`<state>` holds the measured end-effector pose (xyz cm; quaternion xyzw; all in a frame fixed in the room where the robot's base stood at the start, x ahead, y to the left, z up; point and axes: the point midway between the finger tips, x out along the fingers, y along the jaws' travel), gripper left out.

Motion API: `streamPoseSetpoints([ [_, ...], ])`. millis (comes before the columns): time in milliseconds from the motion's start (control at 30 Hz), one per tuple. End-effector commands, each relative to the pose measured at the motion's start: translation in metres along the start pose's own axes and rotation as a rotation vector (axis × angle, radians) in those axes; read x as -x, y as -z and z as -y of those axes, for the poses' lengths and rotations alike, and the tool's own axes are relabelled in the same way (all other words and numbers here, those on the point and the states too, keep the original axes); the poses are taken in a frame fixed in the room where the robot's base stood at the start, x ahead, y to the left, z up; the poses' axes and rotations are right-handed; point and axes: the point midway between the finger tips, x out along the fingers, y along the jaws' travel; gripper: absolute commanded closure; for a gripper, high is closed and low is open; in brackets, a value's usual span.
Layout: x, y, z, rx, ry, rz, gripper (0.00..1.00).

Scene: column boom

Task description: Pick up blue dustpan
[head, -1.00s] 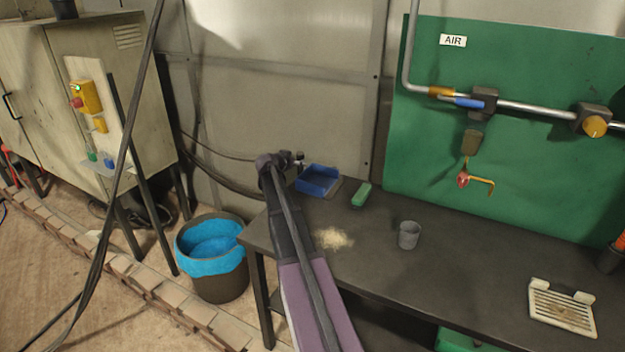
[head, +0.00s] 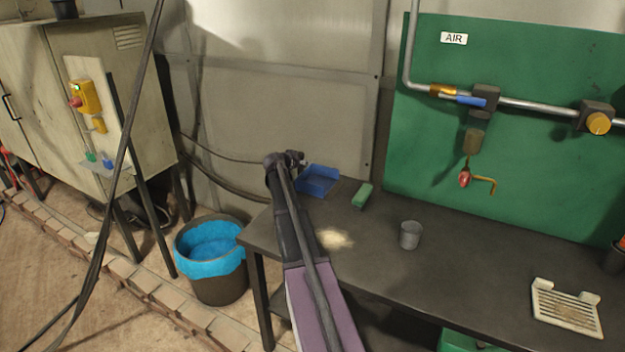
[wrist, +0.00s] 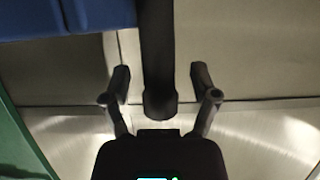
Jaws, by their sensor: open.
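The blue dustpan (head: 319,182) sits at the far left corner of the dark workbench (head: 385,250). My arm covers part of its left side. My gripper (head: 299,158) is beside the dustpan's back left edge in the head view. In the wrist view my gripper (wrist: 160,80) is open, with a finger on each side of a dark bar (wrist: 157,50) with a rounded end. The bar looks like the dustpan's handle, but its join is out of frame. The blue pan (wrist: 60,18) fills the top left corner. I cannot tell whether the fingers touch the bar.
A green brush (head: 362,195) lies right of the dustpan. A pale pile of shavings (head: 334,239), a grey cup (head: 410,235) and a slotted cream tray (head: 567,309) are on the bench. A blue-lined bin (head: 211,260) stands left. The metal wall (head: 290,80) is close behind.

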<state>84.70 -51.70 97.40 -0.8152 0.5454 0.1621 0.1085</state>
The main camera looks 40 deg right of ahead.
Motion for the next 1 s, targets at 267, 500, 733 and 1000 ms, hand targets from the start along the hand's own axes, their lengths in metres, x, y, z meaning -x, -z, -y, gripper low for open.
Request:
streamPoseSetpoints([
  [267, 0.0, 0.0, -0.0001, 0.0, 0.0, 0.0, 0.85],
  [500, 0.0001, 0.0002, 0.0001, 0.001, 0.0, -0.001, 1.0],
  [733, 0.0003, 0.0006, 0.0001, 0.001, 0.0, -0.001, 1.0],
  [1000, 0.0036, 0.0081, 0.0002, 0.001, 0.0, 0.0, 1.0],
])
